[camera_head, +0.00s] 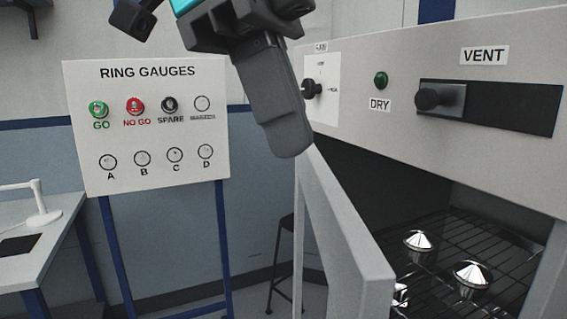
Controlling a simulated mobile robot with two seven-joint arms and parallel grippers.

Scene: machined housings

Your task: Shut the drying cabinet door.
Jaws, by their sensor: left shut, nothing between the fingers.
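The drying cabinet (435,125) stands at the right, with a grey front panel. Its door (345,235) stands open, swung out toward me, seen nearly edge-on at the left of the opening. My left gripper (290,150) comes down from the top, fingers shut and empty. Its tip is at the upper far end of the door, near the hinge side of the panel; I cannot tell whether it touches. Inside, several shiny metal housings (471,276) sit on a dark wire rack (510,262). My right gripper does not show.
A ring gauges board (150,135) on blue legs stands left. A stool (285,260) is behind the door. A white bench (40,235) is far left.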

